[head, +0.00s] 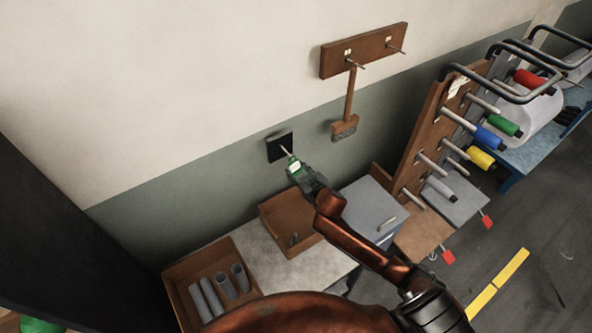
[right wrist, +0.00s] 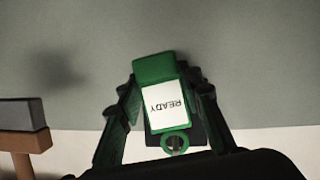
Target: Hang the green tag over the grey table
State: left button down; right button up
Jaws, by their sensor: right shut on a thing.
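The green tag (head: 294,165) is in my right gripper (head: 301,172), in front of the wall above the grey table (head: 315,264). In the right wrist view the tag (right wrist: 153,69) lies between both fingers (right wrist: 160,105). Its white label reads READY, upside down, and its ring (right wrist: 176,142) is at the bottom. A black wall plate with a light peg (head: 280,147) is just beyond the tag. Something grey shows inside the ring, but I cannot tell whether the peg passes through it. My left gripper is out of view.
Below are a brown open box (head: 281,214), a grey lidded box (head: 372,211) and a crate of grey tubes (head: 176,289). A brush (head: 345,128) hangs from a wooden wall rack (head: 340,55). A spool rack (head: 433,130) stands to the right.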

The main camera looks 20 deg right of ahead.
jog(key=shift+f, duration=0.15)
jog(key=o, duration=1.4)
jog(key=p+v, duration=0.2)
jog(key=v, duration=0.1)
jog(key=p, duration=0.4)
send_near(296, 170)
jog(key=shift+w+f, duration=0.4)
jog(key=shift+f, duration=0.15)
